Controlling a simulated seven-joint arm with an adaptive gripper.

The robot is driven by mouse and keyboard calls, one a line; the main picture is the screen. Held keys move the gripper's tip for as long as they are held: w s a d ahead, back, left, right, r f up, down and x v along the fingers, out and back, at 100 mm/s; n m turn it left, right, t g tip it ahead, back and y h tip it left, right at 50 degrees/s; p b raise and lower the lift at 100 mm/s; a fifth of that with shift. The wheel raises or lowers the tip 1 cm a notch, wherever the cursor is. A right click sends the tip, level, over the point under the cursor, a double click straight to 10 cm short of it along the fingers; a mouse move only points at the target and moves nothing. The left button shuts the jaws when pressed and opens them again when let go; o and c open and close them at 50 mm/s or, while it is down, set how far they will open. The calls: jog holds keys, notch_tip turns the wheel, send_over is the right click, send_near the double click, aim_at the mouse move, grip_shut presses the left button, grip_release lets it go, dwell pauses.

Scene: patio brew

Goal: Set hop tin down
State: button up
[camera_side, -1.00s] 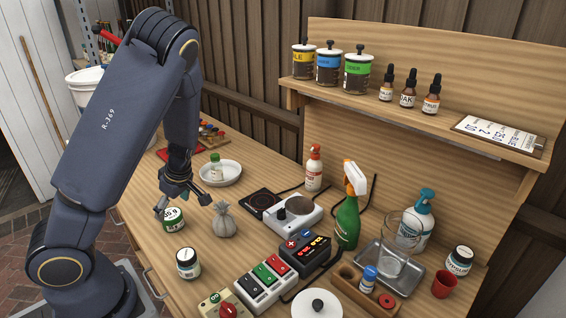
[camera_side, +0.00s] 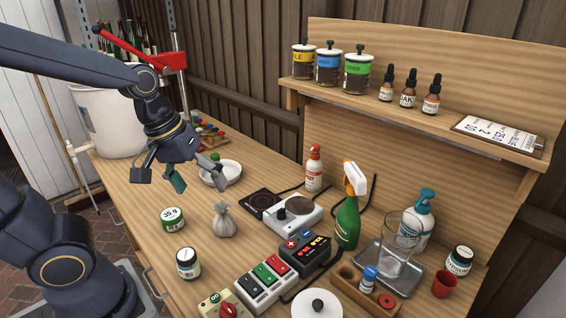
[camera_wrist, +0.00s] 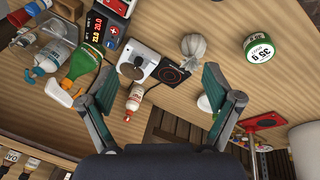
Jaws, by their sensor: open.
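The hop tin (camera_side: 173,219), a short green tin with a white label reading 35 g, stands upright on the wooden bench near its front left edge. It also shows in the wrist view (camera_wrist: 258,47) at the upper right, label up. My gripper (camera_side: 178,176) is open and empty in the air, behind and above the tin, clear of it. In the wrist view its two teal-padded fingers (camera_wrist: 158,88) are spread wide with nothing between them.
A white bowl (camera_side: 233,179) is partly behind my gripper. The hot plate (camera_side: 295,216) and switch boxes are to the right. Bare bench lies left of the sack.

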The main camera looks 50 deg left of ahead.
jog(key=s+d+r+m+t+y, duration=0.1)
jog(key=s+d+r+m+t, duration=0.1)
jog(key=s+d+r+m, duration=0.1)
notch_tip(320, 180, up, 2)
jog(key=s+m, duration=0.1)
jog(key=m, duration=0.2)
jog(key=shift+r+m, duration=0.15)
jog(key=shift+m, duration=0.25)
dwell(0.6)
